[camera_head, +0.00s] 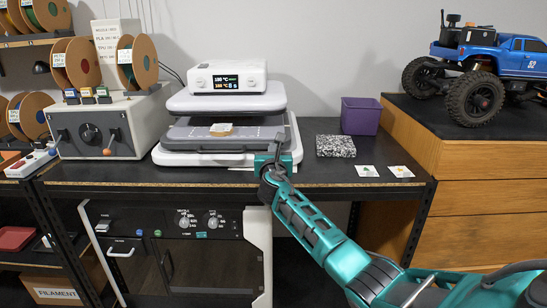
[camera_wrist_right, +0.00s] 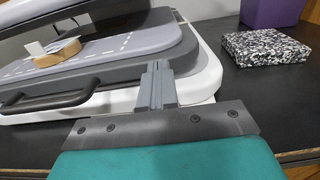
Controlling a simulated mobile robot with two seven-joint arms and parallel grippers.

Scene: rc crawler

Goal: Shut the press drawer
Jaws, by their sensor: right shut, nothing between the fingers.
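The heat press (camera_head: 225,100) stands on the dark bench with its white upper part raised over the drawer. The grey press drawer (camera_head: 190,134) sticks out at the front below it, with a dark bar handle (camera_head: 222,150) along its front. The drawer also shows in the right wrist view (camera_wrist_right: 120,74), with its handle (camera_wrist_right: 50,101) at the left. My right gripper (camera_head: 278,142) is shut and empty at the drawer's right front corner. In the right wrist view its closed fingers (camera_wrist_right: 157,70) overlap the drawer's front edge; I cannot tell whether they touch. My left gripper is out of view.
A tan tape roll (camera_head: 221,129) lies on the drawer. A speckled block (camera_head: 336,146), a purple bin (camera_head: 360,116) and two small cards stand right of the press. A grey control box (camera_head: 110,125) is at left.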

